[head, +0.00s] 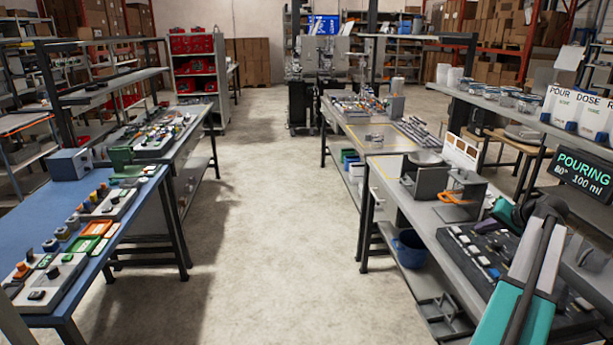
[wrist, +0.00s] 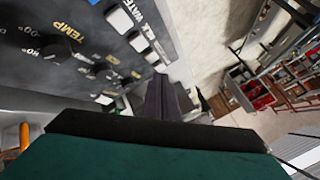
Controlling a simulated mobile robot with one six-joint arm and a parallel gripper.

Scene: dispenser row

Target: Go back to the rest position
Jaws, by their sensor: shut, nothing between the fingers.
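My gripper shows at the bottom middle of the wrist view (wrist: 165,98), its dark fingers together with nothing between them. In the head view my teal arm reaches up from the lower right over the right bench, and its end hides part of the bench. A dark control panel (head: 470,246) with several pale buttons lies on that bench, below and left of my arm's end. In the wrist view the panel (wrist: 60,85) fills the upper left, with a dark knob (wrist: 55,52) and the word TEMP. My fingers look apart from the panel's buttons; the exact gap cannot be told.
A display (head: 583,177) at the right reads POURING, 80°, 100 ml. A blue bench (head: 100,240) with control boxes runs along the left. The concrete aisle (head: 275,200) between the benches is clear.

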